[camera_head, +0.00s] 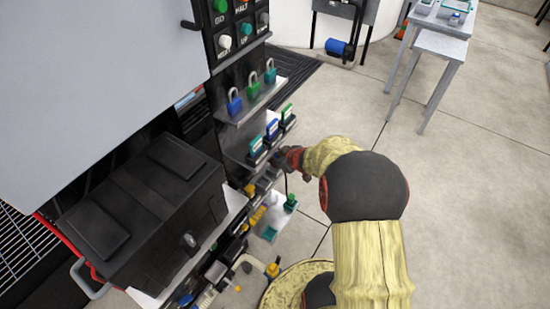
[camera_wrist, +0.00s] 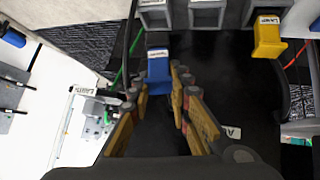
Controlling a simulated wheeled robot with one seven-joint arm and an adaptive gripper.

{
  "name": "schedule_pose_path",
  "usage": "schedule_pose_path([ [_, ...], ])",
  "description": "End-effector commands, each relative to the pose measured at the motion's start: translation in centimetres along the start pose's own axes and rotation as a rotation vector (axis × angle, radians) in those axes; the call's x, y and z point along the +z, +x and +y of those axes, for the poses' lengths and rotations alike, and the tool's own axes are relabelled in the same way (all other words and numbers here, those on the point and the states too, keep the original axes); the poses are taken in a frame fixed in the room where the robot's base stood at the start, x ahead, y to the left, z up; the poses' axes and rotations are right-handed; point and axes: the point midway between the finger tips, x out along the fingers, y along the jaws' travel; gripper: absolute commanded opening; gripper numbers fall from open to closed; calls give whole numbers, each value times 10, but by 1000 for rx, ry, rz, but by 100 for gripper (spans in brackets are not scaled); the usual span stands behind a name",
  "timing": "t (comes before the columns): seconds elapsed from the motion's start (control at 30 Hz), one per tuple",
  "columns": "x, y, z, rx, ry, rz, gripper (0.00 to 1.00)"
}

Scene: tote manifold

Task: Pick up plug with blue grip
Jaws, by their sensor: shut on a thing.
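The plug with the blue grip (camera_wrist: 158,74) shows in the wrist view, upright in the picture with a white label on its upper end. My gripper (camera_wrist: 157,92) has its fingertips on either side of the blue grip and is shut on it. Grey sockets (camera_wrist: 207,12) sit in a row just beyond the plug; I cannot tell whether its front end touches one. In the head view my gripper (camera_head: 290,158) is at the front of the panel, below the lower shelf, and the blue plug cannot be made out there.
A yellow plug (camera_wrist: 268,38) labelled LAMP sits in a socket at the right. Padlocks (camera_head: 253,88) stand on the upper shelf, and coloured upright pieces (camera_head: 272,131) on the lower one. A large black box (camera_head: 145,205) is at the left. The floor right of my arm is free.

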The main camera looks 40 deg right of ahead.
Motion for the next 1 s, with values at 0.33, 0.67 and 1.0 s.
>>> schedule_pose_path([
  [0.33,20,-24,-28,-1,1,-1,0],
  [0.67,39,-52,-57,-1,1,-1,0],
  [1.0,57,-77,-83,-2,1,-1,0],
])
